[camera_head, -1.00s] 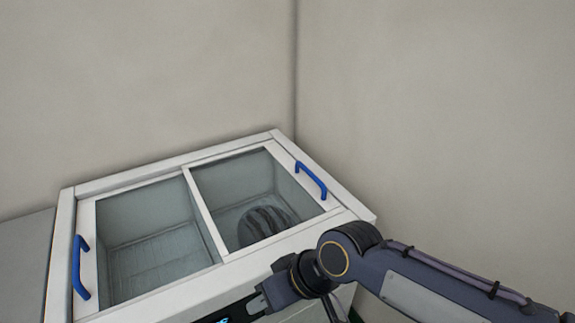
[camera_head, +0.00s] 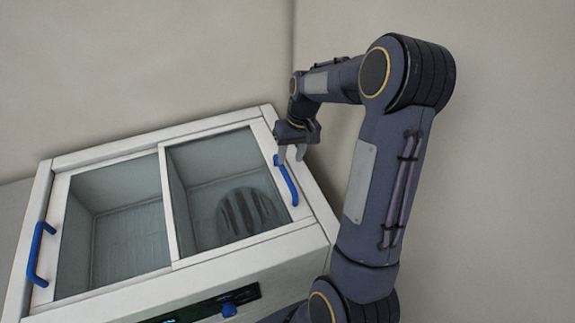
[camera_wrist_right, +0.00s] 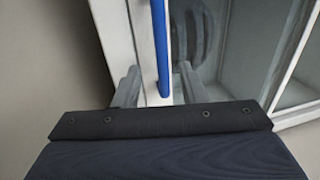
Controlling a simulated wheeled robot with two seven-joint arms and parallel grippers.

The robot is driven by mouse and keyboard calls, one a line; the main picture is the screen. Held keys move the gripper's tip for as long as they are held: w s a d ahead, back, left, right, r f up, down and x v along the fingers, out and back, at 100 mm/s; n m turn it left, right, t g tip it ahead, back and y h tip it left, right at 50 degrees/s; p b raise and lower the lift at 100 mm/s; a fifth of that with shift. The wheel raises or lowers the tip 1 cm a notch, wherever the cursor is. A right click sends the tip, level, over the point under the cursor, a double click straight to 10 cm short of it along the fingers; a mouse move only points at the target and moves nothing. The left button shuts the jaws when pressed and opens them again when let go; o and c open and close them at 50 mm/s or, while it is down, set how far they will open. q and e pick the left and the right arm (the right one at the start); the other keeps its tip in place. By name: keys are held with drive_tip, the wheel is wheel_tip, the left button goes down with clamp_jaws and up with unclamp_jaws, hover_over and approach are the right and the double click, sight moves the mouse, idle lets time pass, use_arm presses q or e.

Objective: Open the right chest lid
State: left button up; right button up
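The white chest (camera_head: 210,262) has two glass lids side by side, and both look shut. The right lid (camera_head: 200,165) has a blue handle (camera_head: 289,186) along its right edge. My right gripper (camera_head: 290,156) is over the far end of this handle, fingers pointing down. In the right wrist view the blue handle (camera_wrist_right: 160,45) runs between the two open fingers (camera_wrist_right: 158,85), with gaps on both sides. The left lid (camera_head: 115,225) has a blue handle (camera_head: 39,252) at its left edge. My left gripper is not in view.
A round dark striped object (camera_head: 245,213) lies inside under the right lid. A control panel with a blue knob (camera_head: 229,310) is on the chest front. Walls (camera_head: 150,60) stand close behind and to the right.

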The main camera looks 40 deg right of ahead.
sight(286, 172)
drive_tip(key=f, duration=0.2)
drive_tip(key=a+f, duration=0.1)
drive_tip(key=f, duration=0.2)
drive_tip(key=shift+w+a+f+p, duration=0.1)
drive_tip(key=shift+w+f+p, duration=0.05)
drive_tip(key=shift+p, duration=0.15)
clamp_jaws()
